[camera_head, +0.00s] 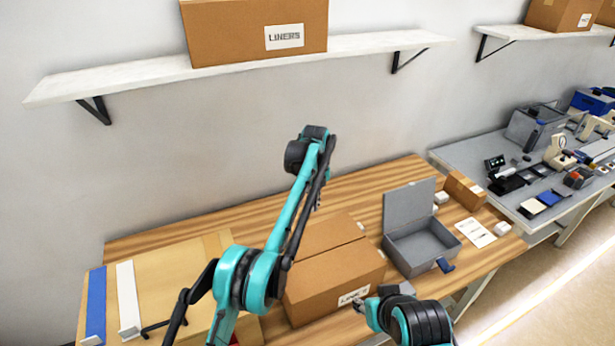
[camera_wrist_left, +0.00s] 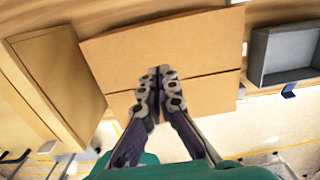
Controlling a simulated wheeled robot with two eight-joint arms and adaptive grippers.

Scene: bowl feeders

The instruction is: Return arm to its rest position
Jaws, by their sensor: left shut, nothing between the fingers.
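My left arm (camera_head: 262,270) rises in teal and black over the wooden bench and bends at a high joint. My left gripper (camera_head: 317,198) shows small and partly hidden behind the arm, above the closed cardboard box (camera_head: 335,280). In the left wrist view, the left gripper (camera_wrist_left: 160,75) has its fingertips together with nothing between them. The cardboard box (camera_wrist_left: 190,40) lies beyond the fingers there; I cannot tell the gap. My right arm (camera_head: 415,320) shows at the bottom edge; its gripper is not clear.
An open grey case (camera_head: 420,245) stands right of the box. A larger cardboard piece (camera_head: 170,285) lies at the left with blue and white strips. A shelf (camera_head: 150,72) with a LINERS box (camera_head: 255,25) hangs above. A grey table (camera_head: 480,160) holds several devices.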

